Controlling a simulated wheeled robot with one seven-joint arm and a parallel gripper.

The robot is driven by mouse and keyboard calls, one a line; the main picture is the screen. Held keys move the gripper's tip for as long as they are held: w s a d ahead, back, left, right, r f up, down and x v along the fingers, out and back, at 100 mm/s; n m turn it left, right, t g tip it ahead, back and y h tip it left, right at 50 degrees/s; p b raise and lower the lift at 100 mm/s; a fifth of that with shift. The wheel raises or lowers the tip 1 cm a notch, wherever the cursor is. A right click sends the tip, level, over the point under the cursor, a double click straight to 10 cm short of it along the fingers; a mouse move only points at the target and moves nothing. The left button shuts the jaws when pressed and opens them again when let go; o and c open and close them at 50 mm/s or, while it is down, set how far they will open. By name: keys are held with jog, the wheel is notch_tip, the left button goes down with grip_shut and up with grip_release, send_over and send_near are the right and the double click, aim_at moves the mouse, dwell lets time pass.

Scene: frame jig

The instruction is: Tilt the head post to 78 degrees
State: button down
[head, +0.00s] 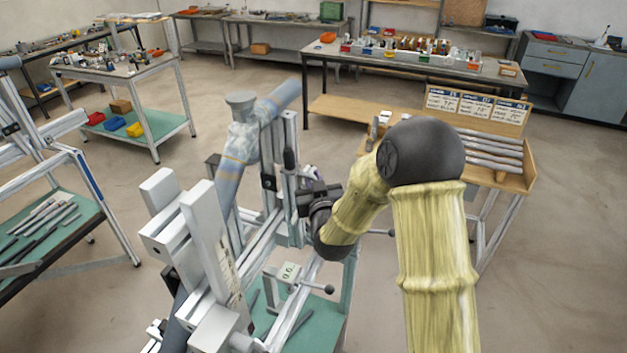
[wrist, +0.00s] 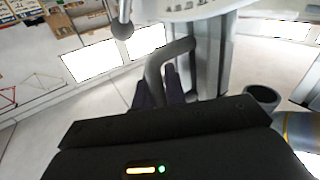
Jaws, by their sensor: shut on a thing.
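The jig (head: 215,250) stands in the middle of the head view, with pale metal rails and uprights. An upright metal post (head: 291,135), apparently the head post, rises beside a blue-grey tube (head: 238,165) that leans to the right at its top. My gripper (head: 305,197) is at the post's right side, its fingertips mostly hidden there. The post's angle cannot be read.
A wooden-topped bench (head: 520,182) with label cards (head: 478,105) and metal tubes stands at right. A trolley (head: 155,130) stands at back left. Open floor lies between.

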jog(key=s+b, duration=0.1)
jog(key=b, duration=0.1)
jog(key=s+a+t+b, duration=0.1)
jog(key=b, duration=0.1)
jog(key=shift+s+f+n+b, duration=0.15)
jog(key=shift+s+n+b, duration=0.2)
jog(key=shift+s+n, duration=0.05)
jog(key=c, duration=1.7)
grip_release()
jog(key=shift+c, duration=0.2)
jog(key=b+v, duration=0.6)
jog(key=v, duration=0.3)
jog(key=shift+f, duration=0.35)
